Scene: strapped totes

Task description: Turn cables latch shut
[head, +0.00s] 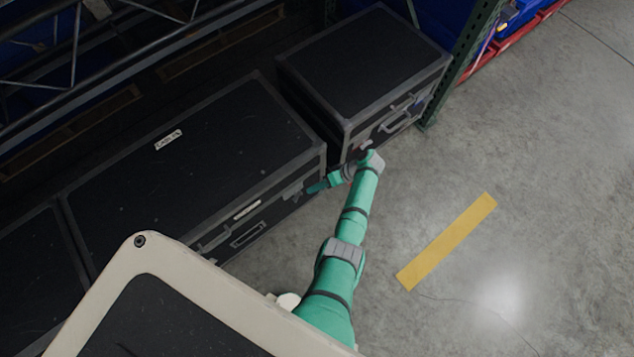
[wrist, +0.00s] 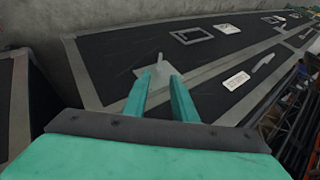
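The cables case (head: 240,120) is a long black case with grey edges and a white lid label that seems to read CABLES. Its grey latch (head: 292,190) is on the front face near the right corner. In the wrist view the latch (wrist: 160,60) shows as a grey plate with a small tab standing out from it. My green gripper (head: 316,188) is at this corner, in front of the latch. In the wrist view my gripper (wrist: 162,80) has its two fingers apart, with the tab at or just beyond the gap between the tips. I cannot tell whether they touch it.
Another black case (head: 365,60) with a handle stands to the right, close to my wrist. A third case (head: 35,270) is at the left. A green rack post (head: 460,65) rises beyond the right case. Open concrete floor with a yellow stripe (head: 446,242) lies to the right.

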